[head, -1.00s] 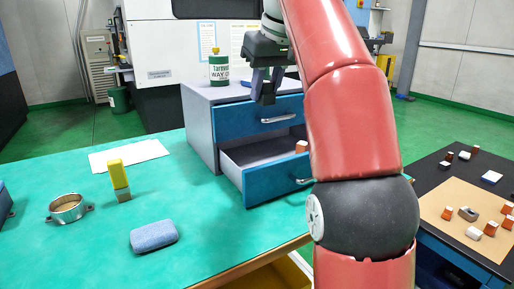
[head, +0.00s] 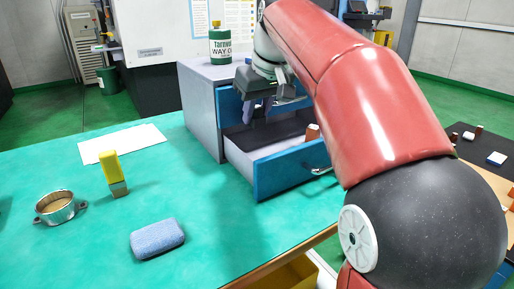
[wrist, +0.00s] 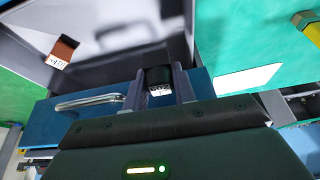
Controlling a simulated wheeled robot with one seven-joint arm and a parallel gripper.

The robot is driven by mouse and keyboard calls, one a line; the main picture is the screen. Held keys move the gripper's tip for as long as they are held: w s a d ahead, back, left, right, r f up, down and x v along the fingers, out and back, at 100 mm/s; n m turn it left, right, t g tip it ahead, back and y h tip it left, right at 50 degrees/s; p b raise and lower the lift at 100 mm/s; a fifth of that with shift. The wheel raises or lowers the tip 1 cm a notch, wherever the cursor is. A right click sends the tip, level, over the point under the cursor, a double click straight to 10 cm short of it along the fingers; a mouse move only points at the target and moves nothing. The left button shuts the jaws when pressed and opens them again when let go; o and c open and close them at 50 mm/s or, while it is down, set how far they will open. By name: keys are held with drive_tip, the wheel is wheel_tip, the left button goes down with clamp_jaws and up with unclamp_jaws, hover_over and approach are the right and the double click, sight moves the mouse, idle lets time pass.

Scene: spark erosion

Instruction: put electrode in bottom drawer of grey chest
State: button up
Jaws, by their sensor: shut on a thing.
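My gripper (head: 257,110) is over the open bottom drawer (head: 290,165) of the grey chest (head: 200,112). In the wrist view my gripper (wrist: 160,88) is shut on a dark block with a white marked end, the electrode (wrist: 159,80). The electrode is hard to make out in the head view. The drawer's blue front is pulled out, and its dark floor shows below my gripper. An orange-brown block with a white end (head: 312,132) is inside the drawer at the right; it also shows in the wrist view (wrist: 62,52). The top drawer looks shut, partly hidden by my arm.
A green and white can (head: 220,45) stands on the chest. My arm hides much of the right side.

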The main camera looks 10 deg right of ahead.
sight(254, 158)
wheel_tip(254, 158, down, 9)
drive_tip(key=shift+b, duration=0.75)
drive_tip(key=shift+f, duration=0.15)
drive_tip(key=o, duration=1)
drive_tip(key=shift+r, duration=0.4)
drive_tip(key=p+v, duration=0.1)
drive_tip(key=v, duration=1)
drive_tip(key=shift+s+r+p, duration=0.15)
drive_tip(key=shift+r+p, duration=0.1)
drive_tip(key=shift+p, duration=0.1)
